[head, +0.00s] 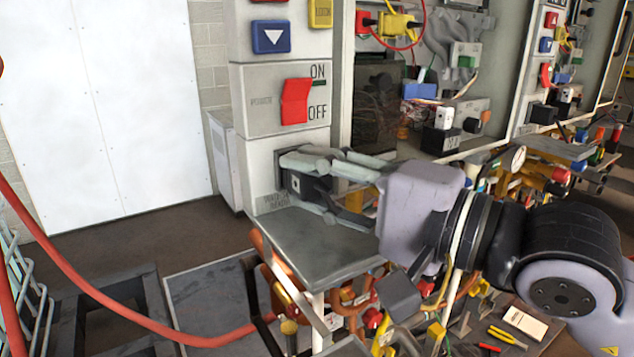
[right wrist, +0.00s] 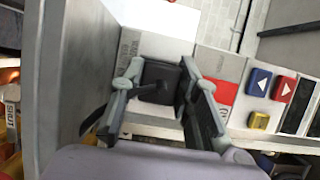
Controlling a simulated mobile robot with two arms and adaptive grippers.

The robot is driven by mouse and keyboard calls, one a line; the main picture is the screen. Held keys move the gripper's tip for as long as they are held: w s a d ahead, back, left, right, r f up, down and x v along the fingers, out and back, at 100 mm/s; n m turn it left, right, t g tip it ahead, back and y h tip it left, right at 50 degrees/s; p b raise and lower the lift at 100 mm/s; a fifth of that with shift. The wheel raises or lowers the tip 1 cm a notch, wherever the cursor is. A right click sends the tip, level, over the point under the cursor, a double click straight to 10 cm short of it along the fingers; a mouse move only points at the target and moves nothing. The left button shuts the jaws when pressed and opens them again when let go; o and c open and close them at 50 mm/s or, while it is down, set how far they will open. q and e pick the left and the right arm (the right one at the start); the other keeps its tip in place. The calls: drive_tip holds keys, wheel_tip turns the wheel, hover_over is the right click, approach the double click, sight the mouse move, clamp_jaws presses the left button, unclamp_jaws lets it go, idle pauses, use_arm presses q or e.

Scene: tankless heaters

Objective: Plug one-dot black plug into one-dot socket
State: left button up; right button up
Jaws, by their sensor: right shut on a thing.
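The black plug (head: 312,187) is between the fingers of my right gripper (head: 303,178), at the lower part of the light grey panel. In the right wrist view, my right gripper (right wrist: 155,76) has one finger on each side of the black plug (right wrist: 160,84), with a dark cord or handle across it. The plug is up against the panel face. I cannot tell how deep it sits. The socket is hidden behind the plug and fingers. A small pale mark (head: 295,184) shows on the plug's side; I cannot make out a dot count. My left gripper is out of view.
A red ON/OFF switch (head: 295,101) and a blue arrow button (head: 271,37) are above on the panel. A grey shelf (head: 310,250) lies just below my gripper. A red hose (head: 110,313) crosses the lower left. Pipes and tools crowd the lower right.

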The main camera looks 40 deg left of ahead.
drive_tip(key=shift+w+a, duration=0.1)
drive_tip(key=shift+a, duration=0.25)
drive_tip(key=o, duration=1.2)
drive_tip(key=shift+c, duration=0.2)
drive_tip(key=shift+d+f, duration=0.1)
drive_tip(key=shift+d, duration=3.9)
